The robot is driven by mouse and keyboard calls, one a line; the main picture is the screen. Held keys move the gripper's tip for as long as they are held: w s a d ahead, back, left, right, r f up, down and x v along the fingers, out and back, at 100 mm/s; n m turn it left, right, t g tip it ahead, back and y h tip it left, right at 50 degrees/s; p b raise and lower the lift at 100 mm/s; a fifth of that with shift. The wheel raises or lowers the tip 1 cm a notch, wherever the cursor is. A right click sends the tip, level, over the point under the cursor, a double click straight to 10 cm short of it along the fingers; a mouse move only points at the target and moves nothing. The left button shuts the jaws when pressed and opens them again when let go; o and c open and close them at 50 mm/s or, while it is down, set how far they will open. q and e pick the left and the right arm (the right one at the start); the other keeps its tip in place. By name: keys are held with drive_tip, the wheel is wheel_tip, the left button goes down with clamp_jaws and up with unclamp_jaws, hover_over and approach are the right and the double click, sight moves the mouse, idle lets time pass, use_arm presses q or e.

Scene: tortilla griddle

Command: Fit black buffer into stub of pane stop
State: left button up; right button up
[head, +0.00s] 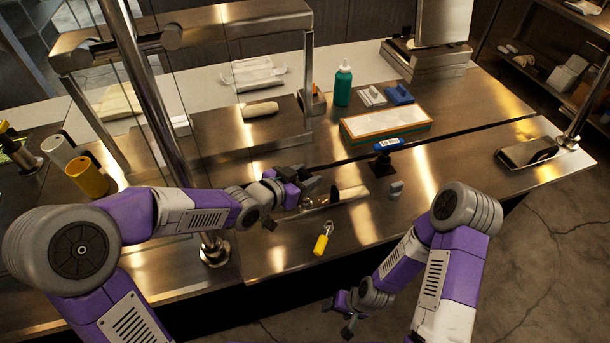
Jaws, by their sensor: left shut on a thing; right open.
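My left gripper (312,188) is over the steel counter, left of centre. It is shut on a small dark piece (334,195), which looks like the black buffer; the gripper hides part of it. Just right of and below it lies a long, low piece with a pale bar (352,193) on the counter. A small grey upright piece (396,188) stands apart to the right. I cannot tell which of these is the pane stop, and no stub is clear. My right gripper (349,324) is open and empty, low in front of the counter edge.
A yellow-handled tool (321,244) lies toward the counter's front. A steel post (156,90) and glass panes stand left. The right counter is mostly clear.

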use_arm(q)
drive_tip(key=b, duration=0.4)
hover_over(305, 201)
drive_tip(key=shift+f, duration=2.4)
drive_tip(key=shift+f+b, duration=1.6)
drive_tip(key=shift+b, duration=0.3)
drive_tip(key=o, duration=1.1)
